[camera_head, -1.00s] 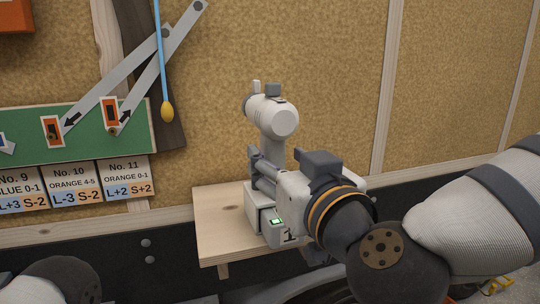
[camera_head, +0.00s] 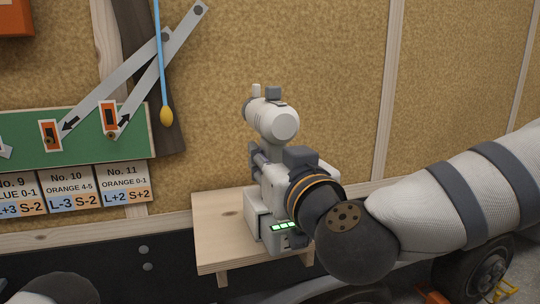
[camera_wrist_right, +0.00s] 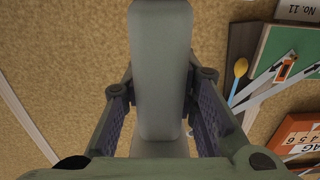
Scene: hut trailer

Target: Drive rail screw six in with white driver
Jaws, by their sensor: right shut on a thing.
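The white driver (camera_head: 272,120) stands upright on the small wooden shelf (camera_head: 215,240) in the head view. It has a rounded white head, a grey-white handle and a boxy foot with green lights (camera_head: 284,227). My right gripper (camera_head: 258,160) is shut around its handle, coming from the right. In the right wrist view the driver's pale body (camera_wrist_right: 162,75) runs between the two finger pads of my right gripper (camera_wrist_right: 162,105). My wrist hides part of the driver's lower side. I cannot make out rail screw six. My left gripper is not in view.
A tan wall with pale battens (camera_head: 388,90) stands close behind the shelf. Left of it are a green lever board (camera_head: 85,150), grey levers (camera_head: 160,75), label cards (camera_head: 125,182) and a blue cord with a yellow knob (camera_head: 166,116). A dark wheel (camera_head: 485,270) is low right.

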